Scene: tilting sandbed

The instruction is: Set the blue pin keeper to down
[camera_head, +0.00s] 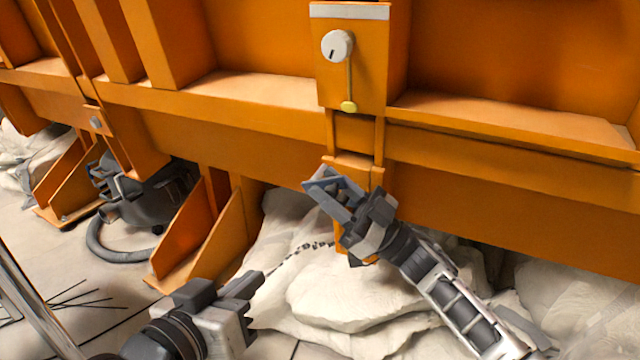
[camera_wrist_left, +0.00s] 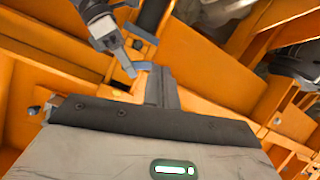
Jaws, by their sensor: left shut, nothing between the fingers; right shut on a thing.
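A blue-grey piece (camera_head: 320,183), which looks like the blue pin keeper, sits against the orange post below the beam in the head view. My right gripper (camera_head: 340,200) comes from the lower right and is shut on it. The fingers cover much of it, so its exact setting cannot be told. The right gripper also shows at the top left of the left wrist view (camera_wrist_left: 118,52). My left gripper (camera_head: 250,284) is shut and empty, lower and to the left, apart from the keeper. Its fingers show in the left wrist view (camera_wrist_left: 160,88).
A white knob (camera_head: 338,46) and a yellow-tipped rod (camera_head: 349,105) are on the orange box above. A dark chain (camera_head: 300,252) hangs between the grippers, before pale rocks (camera_head: 340,300). Orange beams (camera_head: 240,145) span the scene. A black machine with a hose (camera_head: 150,205) stands left.

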